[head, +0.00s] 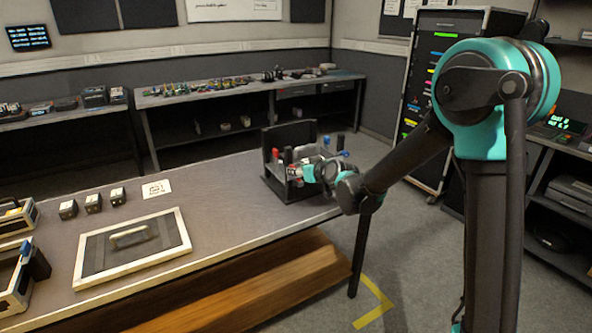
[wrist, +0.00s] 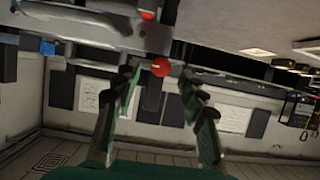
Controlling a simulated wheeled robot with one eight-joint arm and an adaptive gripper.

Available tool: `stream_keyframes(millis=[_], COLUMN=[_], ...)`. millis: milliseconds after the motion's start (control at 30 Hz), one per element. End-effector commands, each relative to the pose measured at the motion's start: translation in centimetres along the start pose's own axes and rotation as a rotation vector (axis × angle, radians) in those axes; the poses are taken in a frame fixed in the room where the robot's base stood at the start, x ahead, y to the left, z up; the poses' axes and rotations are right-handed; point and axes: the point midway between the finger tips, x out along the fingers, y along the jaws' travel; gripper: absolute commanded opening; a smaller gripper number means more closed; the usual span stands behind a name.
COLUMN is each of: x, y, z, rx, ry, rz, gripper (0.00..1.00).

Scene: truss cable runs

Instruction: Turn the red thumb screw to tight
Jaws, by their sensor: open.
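In the wrist view a round red knob (wrist: 161,67), which looks like the red thumb screw, shows between and just beyond the fingertips of my gripper (wrist: 158,84). The two fingers are apart, one on each side of it, and I cannot tell whether they touch it. The knob sits beside a grey metal bar (wrist: 110,38) of the rig. In the head view my gripper (head: 300,172) is at the black rig (head: 288,190) on the table's far right corner. A red part (head: 275,153) shows at the rig's left; my gripper and wrist hide part of the rig.
A second red part (wrist: 147,15) and a blue part (wrist: 47,47) are on the rig in the wrist view. On the table (head: 225,205) are a framed panel with a handle (head: 130,238), several small black blocks (head: 93,203) and a printed card (head: 157,189).

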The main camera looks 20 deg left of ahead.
Motion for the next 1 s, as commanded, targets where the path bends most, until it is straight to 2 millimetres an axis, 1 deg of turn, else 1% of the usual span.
stream_keyframes(millis=[33,100,200,333,567,900,1000], x=[0.6,1.3,1.9,2.2,2.2,2.2,2.2], y=[0.0,0.0,0.0,0.0,0.0,0.0,0.0], z=[0.0,0.0,0.0,0.0,0.0,0.0,0.0], rx=[0.0,0.001,0.001,0.001,0.001,0.001,0.001], ry=[0.0,0.0,0.0,0.0,0.0,0.0,0.0], rz=[0.0,0.0,0.0,0.0,0.0,0.0,0.0], gripper=[0.42,0.42,0.42,0.42,0.42,0.0,0.0])
